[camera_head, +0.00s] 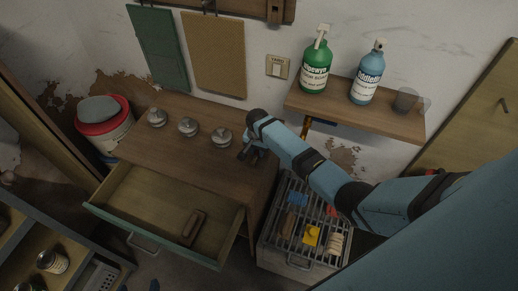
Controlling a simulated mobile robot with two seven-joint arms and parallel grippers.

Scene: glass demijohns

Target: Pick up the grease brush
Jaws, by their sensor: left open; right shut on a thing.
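A brown, brush-like block (193,228) lies in the open drawer (140,205) of the wooden cabinet; it may be the grease brush, but its bristles are not clear. My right gripper (249,154) is at the end of the blue arm from the right, above the cabinet top's right edge. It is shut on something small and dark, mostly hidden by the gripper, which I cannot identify. It is apart from the block in the drawer. My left gripper is not in view.
Several metal knobs (188,127) stand on the cabinet top (170,155). A shelf (350,113) holds a green bottle (316,68), a blue bottle (366,80) and a glass (404,101). Right of the drawer, a slatted crate (283,262) holds coloured items. A red-rimmed bucket (103,118) stands left.

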